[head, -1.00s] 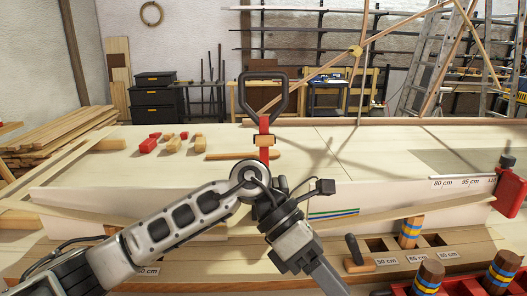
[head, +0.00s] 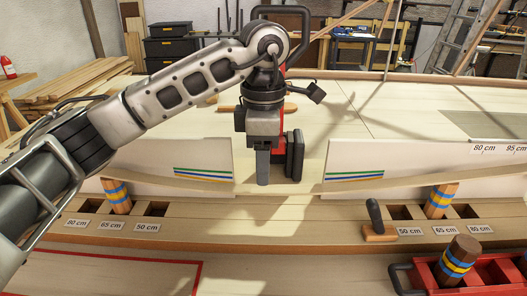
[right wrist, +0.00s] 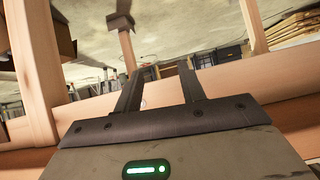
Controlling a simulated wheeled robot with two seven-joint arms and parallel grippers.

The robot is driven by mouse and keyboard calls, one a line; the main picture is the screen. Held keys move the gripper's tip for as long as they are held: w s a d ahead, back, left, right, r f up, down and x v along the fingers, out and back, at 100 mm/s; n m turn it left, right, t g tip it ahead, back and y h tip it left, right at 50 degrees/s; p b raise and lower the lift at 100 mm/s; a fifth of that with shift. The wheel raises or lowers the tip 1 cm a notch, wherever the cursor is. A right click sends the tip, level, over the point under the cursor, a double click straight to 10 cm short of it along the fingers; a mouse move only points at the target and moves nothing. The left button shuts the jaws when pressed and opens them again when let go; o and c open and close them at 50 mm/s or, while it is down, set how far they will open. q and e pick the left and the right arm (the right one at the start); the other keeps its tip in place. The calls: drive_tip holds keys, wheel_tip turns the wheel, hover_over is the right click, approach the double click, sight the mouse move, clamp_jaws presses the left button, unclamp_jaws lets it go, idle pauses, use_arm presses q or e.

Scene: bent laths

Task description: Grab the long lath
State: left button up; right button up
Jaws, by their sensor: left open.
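A long pale lath (head: 400,186) runs across the front of the white panels in the head view. Its middle lies around my left gripper's fingers, and I cannot tell whether it is one unbroken piece there. My left gripper (head: 279,163) points down in the gap between the two panels, its fingers apart. I cannot make out contact with the lath. Striped pegs stand at the lath's left part (head: 117,196) and right part (head: 441,200). My right gripper shows only in the right wrist view (right wrist: 156,78), its dark fingers apart in front of a wooden beam.
A red clamp (head: 281,150) stands just behind my left gripper. A red box (head: 500,274) with a striped peg (head: 459,262) is at the lower right. A red-outlined area (head: 120,274) at the lower left is clear.

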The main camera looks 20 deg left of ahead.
sight(263, 189)
use_arm(q)
wheel_tip(263, 189, down, 5)
drive_tip(key=b, duration=0.3)
drive_tip(key=shift+f, duration=0.1)
drive_tip(key=shift+f+b, duration=0.5)
drive_tip(key=shift+f, duration=0.15)
use_arm(e)
drive_tip(key=shift+w+a+f+m+t+y, duration=0.3)
drive_tip(key=shift+a+f+m, duration=0.1)
drive_tip(key=shift+a+f, duration=0.2)
drive_tip(key=shift+d+r, duration=0.1)
use_arm(q)
drive_tip(key=c, duration=1)
drive_tip(key=shift+r+p, duration=0.45)
drive_tip(key=shift+r, duration=0.15)
drive_tip(key=shift+r+p, duration=0.5)
drive_tip(key=shift+r, duration=0.25)
drive_tip(key=shift+r+p, duration=0.8)
drive_tip(key=shift+r, duration=0.4)
use_arm(e)
wheel_tip(263, 189, up, 4)
drive_tip(key=shift+w+f, duration=0.1)
drive_tip(key=shift+f, duration=0.15)
drive_tip(key=shift+r, duration=0.1)
